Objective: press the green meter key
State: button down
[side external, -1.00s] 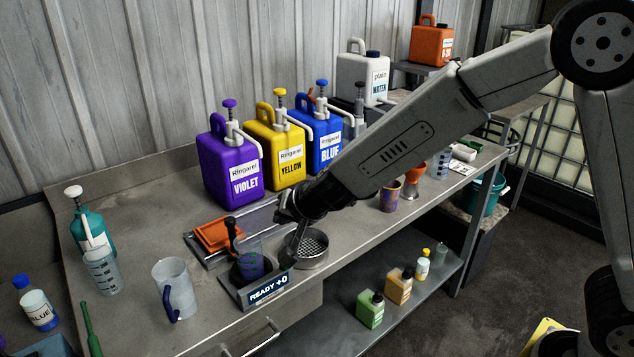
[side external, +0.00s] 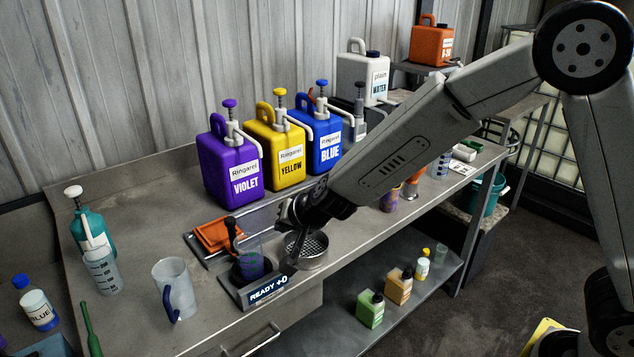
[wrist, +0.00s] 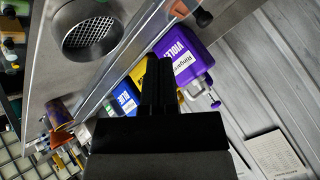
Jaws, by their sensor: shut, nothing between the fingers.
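The meter (side external: 268,290) stands at the bench's front edge in the side view, with a display reading "READY +0". A clear beaker (side external: 250,266) with blue markings stands on it. I cannot make out the green key; it may be hidden or too small to see. My gripper (side external: 296,257) is shut and empty, pointing down just right of the beaker, in front of the round grate (side external: 312,248). I cannot tell whether it touches anything. In the wrist view my black gripper (wrist: 160,65) shows shut, and the meter is out of sight.
Violet (side external: 231,165), yellow (side external: 277,152) and blue (side external: 318,143) pump jugs stand behind. A clear jug (side external: 174,287) stands at the front left. Small bottles sit on the lower shelf (side external: 410,300).

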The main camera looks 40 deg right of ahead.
jog(key=shift+f, duration=3.45)
jog(key=shift+f, duration=0.95)
dwell(1.0)
jog(key=shift+r, duration=0.95)
jog(key=shift+r, duration=0.15)
jog(key=shift+r, duration=2.35)
